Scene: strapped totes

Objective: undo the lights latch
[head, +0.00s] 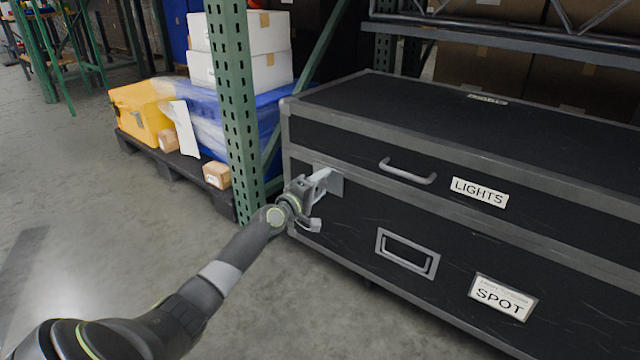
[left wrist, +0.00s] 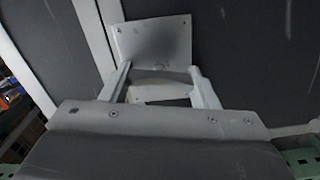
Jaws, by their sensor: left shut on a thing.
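The black case with grey metal edging carries a "LIGHTS" label (head: 479,192) on its upper part and a "SPOT" label (head: 502,296) on its lower part. The lights latch (head: 336,183) is a grey metal plate at the seam near the case's left front corner. My left gripper (head: 322,180) is at this latch, its fingers shut on it. In the left wrist view the latch plate (left wrist: 152,42) shows between and beyond the two pale fingers (left wrist: 160,86). The part between the fingertips is partly hidden by the gripper body. My right gripper is not in view.
A green rack post (head: 236,100) stands close to the left of the case. Behind it a pallet (head: 165,172) holds a yellow bin (head: 140,112) and boxes. A handle (head: 407,172) sticks out right of the latch. The floor in front is clear.

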